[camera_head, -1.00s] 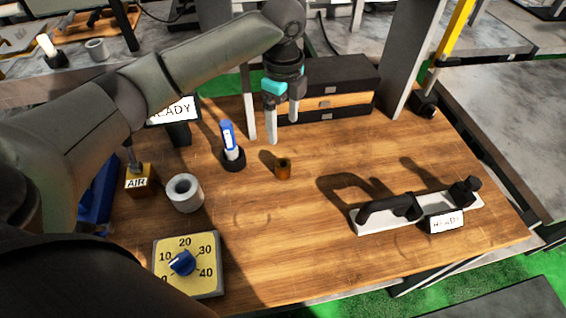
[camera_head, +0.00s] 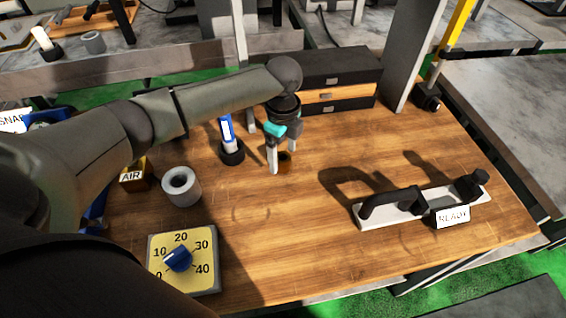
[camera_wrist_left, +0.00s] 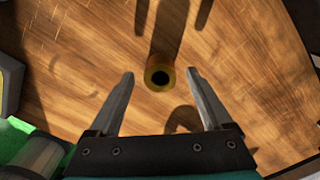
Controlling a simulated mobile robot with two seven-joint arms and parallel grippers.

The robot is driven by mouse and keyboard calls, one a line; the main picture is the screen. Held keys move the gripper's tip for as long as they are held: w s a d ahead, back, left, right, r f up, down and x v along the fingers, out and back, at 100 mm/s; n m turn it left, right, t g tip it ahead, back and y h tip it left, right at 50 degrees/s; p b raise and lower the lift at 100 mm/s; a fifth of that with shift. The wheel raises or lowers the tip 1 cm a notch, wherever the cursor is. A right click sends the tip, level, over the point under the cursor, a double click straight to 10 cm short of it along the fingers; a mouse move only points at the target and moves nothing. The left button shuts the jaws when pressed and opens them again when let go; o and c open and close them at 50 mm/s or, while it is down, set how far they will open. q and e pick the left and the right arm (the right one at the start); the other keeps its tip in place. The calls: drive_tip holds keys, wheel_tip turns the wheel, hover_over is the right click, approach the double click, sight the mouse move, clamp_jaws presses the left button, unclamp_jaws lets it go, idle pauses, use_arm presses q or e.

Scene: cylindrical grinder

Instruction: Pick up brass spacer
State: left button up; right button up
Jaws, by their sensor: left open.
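The brass spacer (camera_head: 285,163) stands upright on the wooden table, a small brown-gold ring partly hidden behind my left gripper's finger in the head view. My left gripper (camera_head: 282,163) is open, pointing down, with its fingers close around or just above the spacer. In the left wrist view the spacer (camera_wrist_left: 160,77) shows from above with its dark hole, centred between the two fingertips (camera_wrist_left: 160,73) with a gap on both sides. No contact shows. My right gripper is not in view.
A blue-and-white tool in a black holder (camera_head: 231,150) stands just left of the spacer. A grey ring (camera_head: 181,187) and a yellow dial box (camera_head: 184,262) are further left. A gauge stand (camera_head: 420,205) is at right. Black drawers (camera_head: 330,80) stand behind. The table's front middle is clear.

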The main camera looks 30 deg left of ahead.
use_arm(q)
clamp_jaws()
idle(0.7)
drive_tip(key=shift+r, duration=0.1)
